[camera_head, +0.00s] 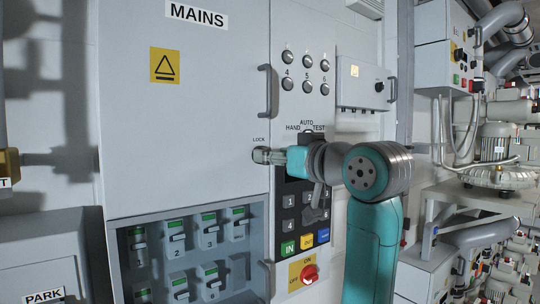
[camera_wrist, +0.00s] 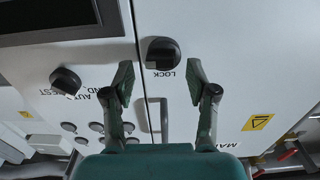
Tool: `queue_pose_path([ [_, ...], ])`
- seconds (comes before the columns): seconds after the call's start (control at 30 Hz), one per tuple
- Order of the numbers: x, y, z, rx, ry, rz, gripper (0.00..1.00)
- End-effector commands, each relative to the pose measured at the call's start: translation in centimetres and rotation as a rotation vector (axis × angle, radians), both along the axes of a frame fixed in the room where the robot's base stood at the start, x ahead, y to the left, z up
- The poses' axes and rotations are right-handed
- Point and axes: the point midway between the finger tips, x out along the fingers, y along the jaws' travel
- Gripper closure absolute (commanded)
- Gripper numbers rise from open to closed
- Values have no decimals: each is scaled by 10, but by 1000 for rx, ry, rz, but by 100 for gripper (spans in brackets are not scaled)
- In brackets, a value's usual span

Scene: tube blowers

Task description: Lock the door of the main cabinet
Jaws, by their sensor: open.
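The main cabinet door (camera_head: 190,120), a grey panel with a MAINS sign, looks shut and flush with its frame. The black lock knob (camera_wrist: 163,53) sits beside the upside-down LOCK label in the wrist view. My gripper (camera_wrist: 158,78) is open and empty, its two fingers spread to either side below the knob in that picture. No contact with the knob shows. In the head view my gripper (camera_head: 259,156) is just under the LOCK label (camera_head: 258,140) and hides the knob. The knob's exact turned position is hard to tell.
A door handle (camera_head: 265,90) stands out above the lock. To the right are round buttons (camera_head: 306,72), a keypad (camera_head: 302,205) and a red rotary switch (camera_head: 309,274). Another black selector knob (camera_wrist: 65,81) is near the lock. Breakers (camera_head: 178,252) sit in a lower window.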

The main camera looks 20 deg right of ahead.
Motion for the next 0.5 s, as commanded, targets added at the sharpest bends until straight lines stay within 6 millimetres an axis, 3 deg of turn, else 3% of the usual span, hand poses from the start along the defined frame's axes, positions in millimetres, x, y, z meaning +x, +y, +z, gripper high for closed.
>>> queue_pose_path([
  [0.2,17,6,0,-1,-1,0,43],
  [0.5,20,6,0,-1,0,-1,43],
])
